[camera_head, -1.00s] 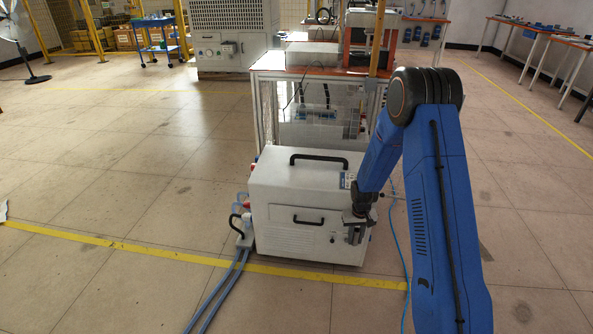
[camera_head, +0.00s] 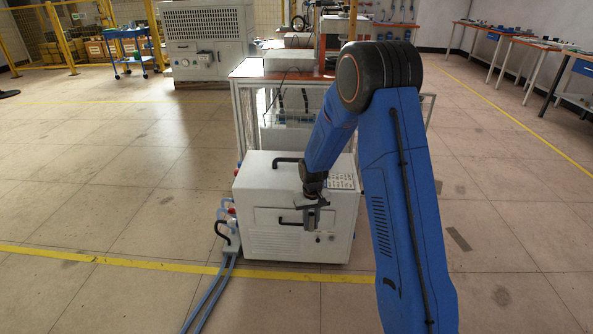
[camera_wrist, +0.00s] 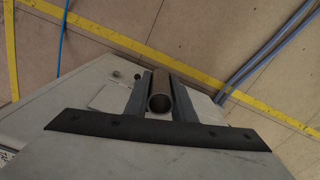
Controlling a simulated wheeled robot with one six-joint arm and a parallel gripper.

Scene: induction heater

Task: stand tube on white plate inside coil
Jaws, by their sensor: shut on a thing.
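My gripper (camera_head: 313,214) is in front of the white heater cabinet (camera_head: 277,221), near its front handle, with the fingers pointing down. In the head view the tube is too small to tell apart from the fingers. I cannot make out the coil or the white plate in either view.
Blue hoses (camera_head: 208,300) run from fittings at the cabinet's left side along the floor, crossing a yellow floor line (camera_head: 110,262). A workbench with an orange top (camera_head: 250,68) stands behind the cabinet. The floor to the left is clear.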

